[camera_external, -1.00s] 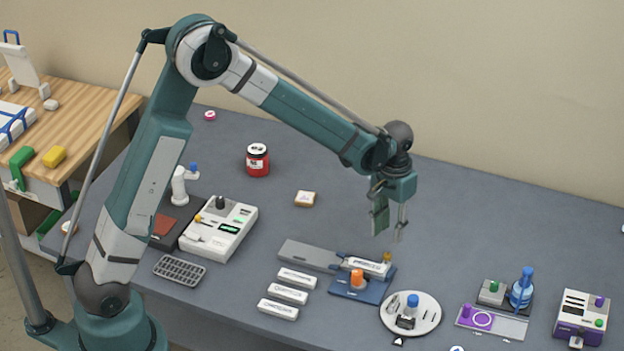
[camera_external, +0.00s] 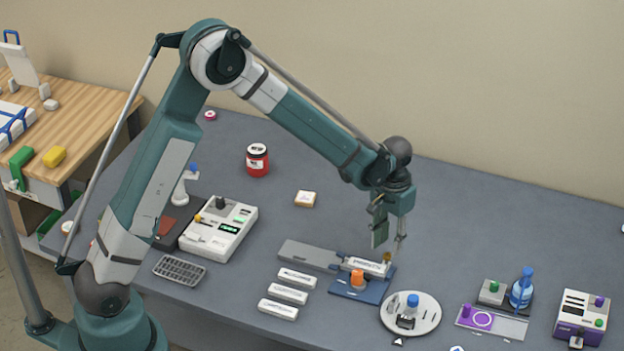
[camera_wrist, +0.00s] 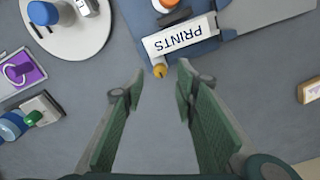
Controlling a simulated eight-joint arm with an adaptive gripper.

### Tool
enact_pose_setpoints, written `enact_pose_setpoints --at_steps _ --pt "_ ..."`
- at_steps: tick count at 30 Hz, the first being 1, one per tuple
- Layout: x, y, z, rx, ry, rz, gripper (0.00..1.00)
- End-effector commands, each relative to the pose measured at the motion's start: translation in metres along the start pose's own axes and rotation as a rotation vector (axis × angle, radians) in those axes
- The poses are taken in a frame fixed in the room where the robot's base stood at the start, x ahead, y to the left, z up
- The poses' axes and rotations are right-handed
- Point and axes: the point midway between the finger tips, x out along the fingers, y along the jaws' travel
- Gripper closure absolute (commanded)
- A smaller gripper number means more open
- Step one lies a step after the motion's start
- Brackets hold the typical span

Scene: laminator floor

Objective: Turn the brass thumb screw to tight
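The small brass thumb screw (camera_wrist: 160,71) sticks out at the end of a white block marked PRINTS (camera_wrist: 182,37). In the external view the screw (camera_external: 388,257) is at the right end of that block, on the blue base (camera_external: 345,287) with the orange knob (camera_external: 357,277). My gripper (camera_external: 389,250) points down just above the screw. In the wrist view my gripper (camera_wrist: 160,77) is open, its green-padded fingers apart and nothing between them. The screw appears just beyond the fingertips, in line with the gap. I cannot tell any contact or the screw's turn.
A round white plate (camera_external: 426,313) with a blue-topped part stands right of the blue base. A grey plate (camera_external: 308,256) extends left. Several white labelled blocks (camera_external: 288,292) lie in front. A red jar (camera_external: 257,160) stands farther back. The table behind the fixture is mostly clear.

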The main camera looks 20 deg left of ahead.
Motion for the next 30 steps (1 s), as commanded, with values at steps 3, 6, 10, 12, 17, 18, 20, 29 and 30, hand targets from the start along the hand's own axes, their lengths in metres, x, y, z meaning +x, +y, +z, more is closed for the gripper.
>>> enact_pose_setpoints --at_steps 3,6,10,12,17,18,20,29,30 --pt "0.013 0.0 0.0 0.0 0.0 0.0 0.71" --pt "0.021 0.0 0.0 0.0 0.0 0.0 0.71" --pt "0.029 0.0 0.0 0.0 0.0 0.0 0.71" --pt "0.031 0.0 0.0 0.0 0.0 0.0 0.71" --pt "0.033 0.0 0.0 0.0 0.0 0.0 0.71" --pt "0.033 0.0 0.0 0.0 0.0 0.0 0.71" --pt "0.033 0.0 0.0 0.0 0.0 0.0 0.71" --pt "0.032 0.0 0.0 0.0 0.0 0.0 0.99" --pt "0.032 0.0 0.0 0.0 0.0 0.0 0.99"
